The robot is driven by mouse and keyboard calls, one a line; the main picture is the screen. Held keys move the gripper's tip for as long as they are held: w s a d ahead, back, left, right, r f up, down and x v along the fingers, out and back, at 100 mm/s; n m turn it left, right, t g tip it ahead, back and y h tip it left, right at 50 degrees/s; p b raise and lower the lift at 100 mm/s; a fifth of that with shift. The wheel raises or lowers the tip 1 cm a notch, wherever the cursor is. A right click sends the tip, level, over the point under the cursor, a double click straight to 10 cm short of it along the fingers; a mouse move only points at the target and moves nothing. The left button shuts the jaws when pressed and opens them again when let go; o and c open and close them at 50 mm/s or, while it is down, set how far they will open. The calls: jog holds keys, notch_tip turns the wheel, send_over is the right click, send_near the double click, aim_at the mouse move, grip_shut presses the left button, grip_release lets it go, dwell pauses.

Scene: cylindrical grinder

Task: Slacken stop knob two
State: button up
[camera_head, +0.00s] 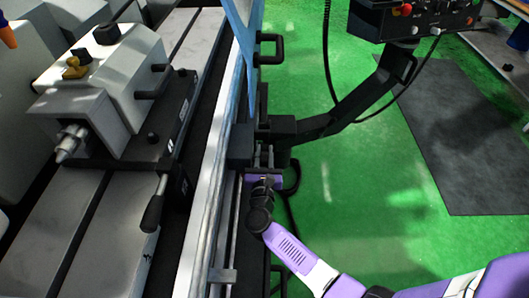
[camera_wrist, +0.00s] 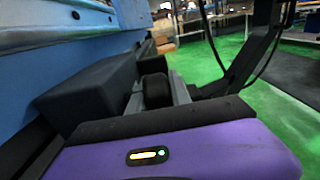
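My gripper (camera_head: 264,152) is at the machine's front rail, pointing away from my body. In the wrist view its purple housing fills the bottom, and its two grey fingers (camera_wrist: 160,92) stand apart. A black round knob (camera_wrist: 155,90) shows between the fingers, close to both; I cannot tell whether they touch it. No label shows, so I cannot tell whether it is stop knob two. In the head view the knob is hidden among dark parts at the gripper's tip.
A black block (camera_wrist: 92,92) stands just left of the fingers and also shows in the head view (camera_head: 241,146). A black bracket arm (camera_head: 330,122) holding a control panel (camera_head: 415,18) lies beyond and right.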

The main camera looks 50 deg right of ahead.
grip_shut()
jog(key=shift+f, duration=0.1)
jog(key=b, duration=0.2)
jog(key=shift+f+b, duration=0.2)
jog(key=shift+b, duration=0.2)
jog(key=shift+t+h+b, duration=0.3)
jog(key=shift+b, duration=0.25)
jog(key=t+h+b, duration=0.1)
jog(key=b, duration=0.5)
jog(key=shift+r+b, duration=0.3)
jog(key=shift+r+h+b, duration=0.35)
jog(key=shift+h+b, duration=0.05)
jog(key=shift+b, duration=0.25)
